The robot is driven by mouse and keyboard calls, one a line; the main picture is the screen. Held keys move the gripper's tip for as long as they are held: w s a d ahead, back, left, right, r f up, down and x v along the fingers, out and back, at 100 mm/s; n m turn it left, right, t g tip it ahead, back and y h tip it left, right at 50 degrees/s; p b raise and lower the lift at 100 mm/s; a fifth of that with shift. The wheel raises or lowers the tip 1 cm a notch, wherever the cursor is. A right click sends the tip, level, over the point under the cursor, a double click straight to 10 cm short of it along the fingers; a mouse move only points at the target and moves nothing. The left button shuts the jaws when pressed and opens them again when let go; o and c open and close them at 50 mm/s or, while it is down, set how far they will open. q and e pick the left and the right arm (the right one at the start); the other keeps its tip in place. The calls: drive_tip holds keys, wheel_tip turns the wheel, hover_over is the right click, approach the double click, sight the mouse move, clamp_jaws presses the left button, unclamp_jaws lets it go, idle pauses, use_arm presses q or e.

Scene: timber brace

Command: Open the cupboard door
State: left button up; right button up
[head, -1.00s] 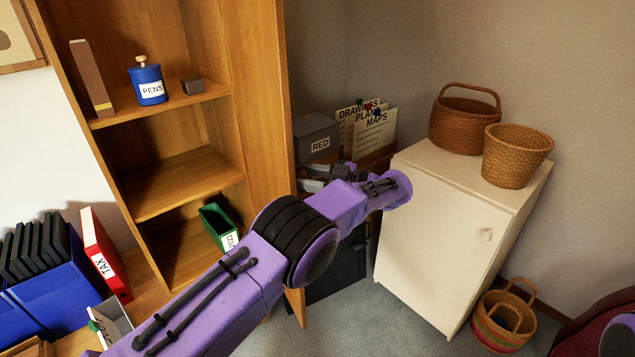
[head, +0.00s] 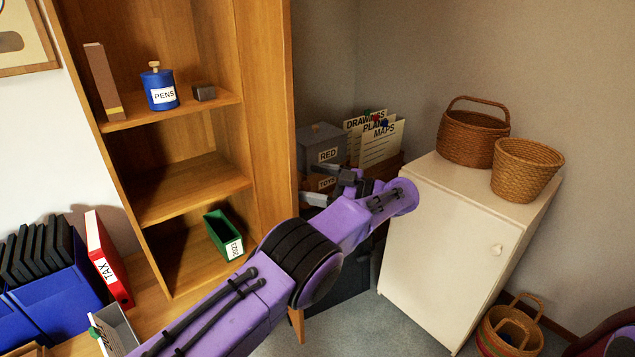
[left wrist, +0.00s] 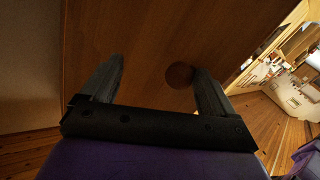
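The tall wooden cupboard (head: 190,190) stands at left centre with its shelves showing. Its wooden door (head: 272,110) stands open on the cupboard's right side, seen at a steep angle, its lower part behind my left arm. My left gripper (head: 345,184) is beyond the door's right edge; its fingertips are hard to make out there. In the left wrist view the gripper (left wrist: 158,78) is open, facing the door's wooden face (left wrist: 140,35). A round wooden knob (left wrist: 180,75) shows between the fingers, close to the right one; whether they touch I cannot tell. My right gripper is out of view.
A white cabinet (head: 440,250) with two baskets on top stands right of my left gripper. Boxes (head: 320,148) and files (head: 380,143) are behind the gripper. Another basket (head: 510,325) is on the floor. Blue holders (head: 60,285) and a red binder (head: 108,260) are at lower left.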

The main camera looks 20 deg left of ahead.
use_arm(q)
drive_tip(key=shift+w+d, duration=0.3)
drive_tip(key=shift+w, duration=0.05)
drive_tip(key=shift+c, duration=0.5)
drive_tip(key=shift+s+a, duration=0.15)
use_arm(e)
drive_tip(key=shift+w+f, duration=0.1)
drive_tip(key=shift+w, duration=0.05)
use_arm(q)
drive_tip(key=shift+f, duration=0.1)
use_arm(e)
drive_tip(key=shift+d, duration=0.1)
